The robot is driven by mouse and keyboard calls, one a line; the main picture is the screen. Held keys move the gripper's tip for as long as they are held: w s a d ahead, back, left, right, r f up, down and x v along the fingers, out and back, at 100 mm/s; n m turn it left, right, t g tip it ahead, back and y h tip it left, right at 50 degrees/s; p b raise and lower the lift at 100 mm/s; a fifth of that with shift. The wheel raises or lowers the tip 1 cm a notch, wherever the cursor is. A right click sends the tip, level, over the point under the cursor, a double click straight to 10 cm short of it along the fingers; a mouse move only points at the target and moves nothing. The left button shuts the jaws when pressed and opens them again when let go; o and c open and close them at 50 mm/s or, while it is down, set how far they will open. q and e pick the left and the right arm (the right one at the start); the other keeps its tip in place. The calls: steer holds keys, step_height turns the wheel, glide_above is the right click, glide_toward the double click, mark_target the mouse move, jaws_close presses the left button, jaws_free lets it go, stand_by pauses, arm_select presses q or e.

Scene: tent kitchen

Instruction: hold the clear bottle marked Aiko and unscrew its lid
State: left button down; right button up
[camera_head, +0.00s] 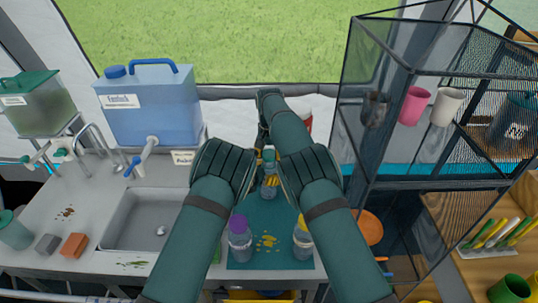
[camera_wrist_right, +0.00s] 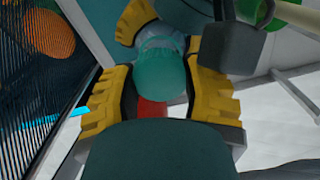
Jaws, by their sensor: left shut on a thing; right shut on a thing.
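A clear bottle (camera_head: 269,192) stands upright on the teal mat, between my two forearms. Its label is too small to read. Its teal lid (camera_head: 268,156) also shows in the right wrist view (camera_wrist_right: 164,75). My left gripper (camera_head: 270,181) is shut around the bottle's body, its yellow fingers low in the head view. My right gripper (camera_wrist_right: 162,62) is shut on the teal lid, with a yellow-padded finger on each side of it. My arms hide part of the bottle in the head view. I cannot tell whether the lid is still threaded on.
A purple-lidded bottle (camera_head: 240,242) and a yellow-lidded bottle (camera_head: 303,241) stand near the front of the teal mat (camera_head: 272,217), with yellow bits between them. The sink (camera_head: 142,221) is left. A black mesh rack (camera_head: 352,150) rises close on the right.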

mark_target(269, 153)
steer(key=shift+r, duration=2)
arm_select(q)
jaws_free()
